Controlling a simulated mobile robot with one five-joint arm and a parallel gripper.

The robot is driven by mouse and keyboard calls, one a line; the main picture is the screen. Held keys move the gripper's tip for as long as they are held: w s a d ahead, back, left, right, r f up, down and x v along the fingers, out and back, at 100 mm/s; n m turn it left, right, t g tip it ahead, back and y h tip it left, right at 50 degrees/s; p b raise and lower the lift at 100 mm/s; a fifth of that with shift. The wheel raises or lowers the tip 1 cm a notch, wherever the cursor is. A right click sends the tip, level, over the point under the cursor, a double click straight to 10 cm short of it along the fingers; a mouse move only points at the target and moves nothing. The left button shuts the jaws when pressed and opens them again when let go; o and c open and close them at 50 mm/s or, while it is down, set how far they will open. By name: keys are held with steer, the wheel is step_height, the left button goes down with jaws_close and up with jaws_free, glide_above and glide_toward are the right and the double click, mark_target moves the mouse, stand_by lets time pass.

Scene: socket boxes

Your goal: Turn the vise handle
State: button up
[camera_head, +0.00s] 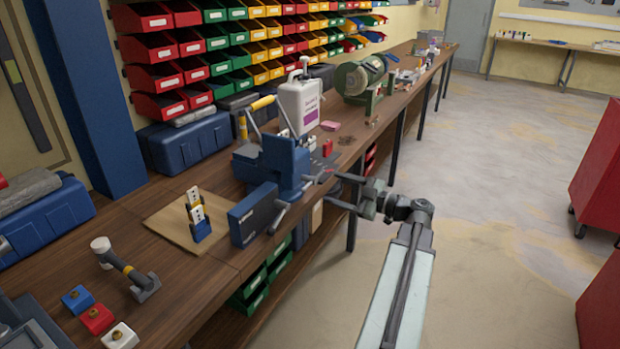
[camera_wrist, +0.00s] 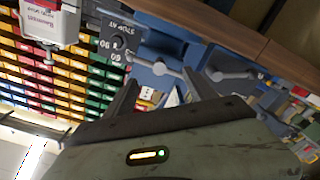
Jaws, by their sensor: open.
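The blue vise (camera_head: 285,165) is mounted at the front edge of the wooden workbench. Its grey handle (camera_head: 279,217) sticks out at the front, below the vise body. My gripper (camera_head: 345,192) is open and empty, just right of the vise, over the bench's front edge. It appears apart from the handle. In the wrist view, the open fingers of my gripper (camera_wrist: 165,95) point toward blue parts with grey levers, one lever (camera_wrist: 160,68) ahead between the fingers and another (camera_wrist: 228,74) to the right. I cannot tell which lever is the vise handle there.
A dark blue box (camera_head: 254,214) stands left of the handle. A white canister (camera_head: 300,104) and green grinder (camera_head: 362,78) stand farther back.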

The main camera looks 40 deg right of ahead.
mark_target(316, 181)
steer(key=x, duration=0.7)
steer(key=shift+w, duration=0.35)
steer(key=shift+c, duration=0.4)
